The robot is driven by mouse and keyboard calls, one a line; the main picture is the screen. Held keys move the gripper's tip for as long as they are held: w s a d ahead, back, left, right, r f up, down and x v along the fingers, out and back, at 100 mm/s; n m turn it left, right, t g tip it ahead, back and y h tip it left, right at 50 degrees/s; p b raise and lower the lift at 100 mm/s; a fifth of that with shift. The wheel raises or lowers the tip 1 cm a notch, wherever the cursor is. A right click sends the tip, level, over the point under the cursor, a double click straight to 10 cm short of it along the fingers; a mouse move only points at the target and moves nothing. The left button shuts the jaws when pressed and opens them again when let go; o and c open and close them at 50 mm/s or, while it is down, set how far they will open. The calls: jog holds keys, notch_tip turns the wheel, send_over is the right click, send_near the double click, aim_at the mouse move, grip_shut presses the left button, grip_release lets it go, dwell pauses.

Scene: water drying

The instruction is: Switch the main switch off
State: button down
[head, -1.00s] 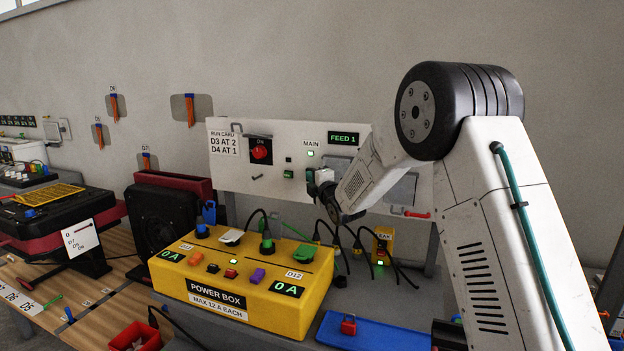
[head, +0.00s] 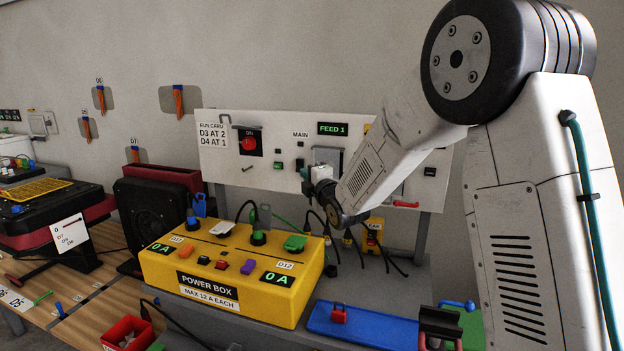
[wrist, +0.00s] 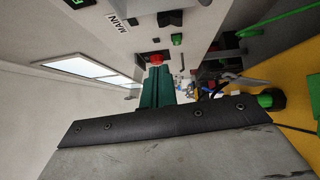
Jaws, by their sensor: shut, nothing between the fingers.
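The wall panel (head: 225,170) carries a MAIN label (head: 300,134) with a small black main switch (head: 299,163) below it. In the wrist view the label (wrist: 122,20) and black switch (wrist: 170,17) show at the top, apart from my fingers. My gripper (wrist: 157,86) is shut and empty, its teal fingers together. In the head view my gripper (head: 306,179) is just right of and below the switch, its fingertips partly hidden. The lamp under the label shows no clear green. The exact switch position is too small to read.
A red knob (head: 249,143) marked ON and a green button (head: 278,165) sit left of the switch. The FEED 1 display (head: 332,129) is lit. The yellow power box (head: 210,285), reading 0 A, stands below with cables behind it. A blue tray (head: 365,325) lies front right.

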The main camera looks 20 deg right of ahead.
jog(key=shift+v, duration=1.45)
jog(key=shift+r, duration=0.2)
notch_tip(320, 180, down, 8)
jog(key=s+d+m+g+h, duration=0.2)
jog(key=m+g, duration=0.2)
jog(key=m, duration=0.1)
jog(key=s+d+f+m+g+h, duration=0.1)
jog(key=s+f+m+g, duration=0.15)
jog(key=s, duration=0.25)
jog(key=s+d+f+m+g+h, duration=0.1)
jog(key=s+m+g, duration=0.3)
jog(key=s, duration=0.2)
jog(key=s+r+m+g, duration=0.2)
jog(key=s+m, duration=0.1)
jog(key=s, duration=0.9)
jog(key=s+r+m+g, duration=0.2)
jog(key=s+r+m, duration=0.1)
jog(key=s, duration=0.9)
jog(key=s+r+m+g, duration=0.2)
jog(key=s+r+m, duration=0.1)
jog(key=s, duration=0.9)
jog(key=shift+s+r, duration=0.25)
jog(key=shift+g, duration=0.25)
